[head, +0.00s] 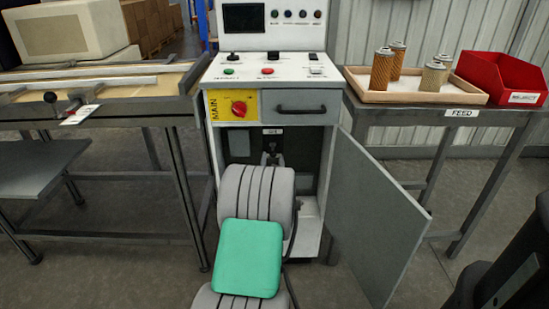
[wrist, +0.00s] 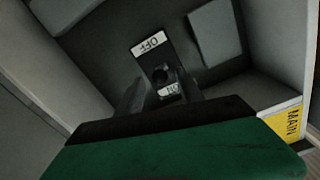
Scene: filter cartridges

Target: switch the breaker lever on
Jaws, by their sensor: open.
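The breaker (wrist: 150,52) is a dark plate on the back wall inside the open cabinet. White OFF and ON labels show upside down in the wrist view, with OFF above and ON below. Its black lever (wrist: 160,74) sits between the labels; I cannot tell for sure which position it is in. My gripper (wrist: 160,92) is open, its dark fingers on either side of the lower label, pointing at the breaker. I cannot tell whether they touch the lever. In the head view my gripper (head: 271,158) reaches into the cabinet, and my arm hides much of the inside.
The cabinet door (head: 375,215) hangs open at right. Above the opening are a yellow MAIN plate (head: 222,105) with a red knob and a drawer (head: 285,105). A tray (head: 410,93) of filter cartridges and a red bin (head: 500,78) stand on the right table.

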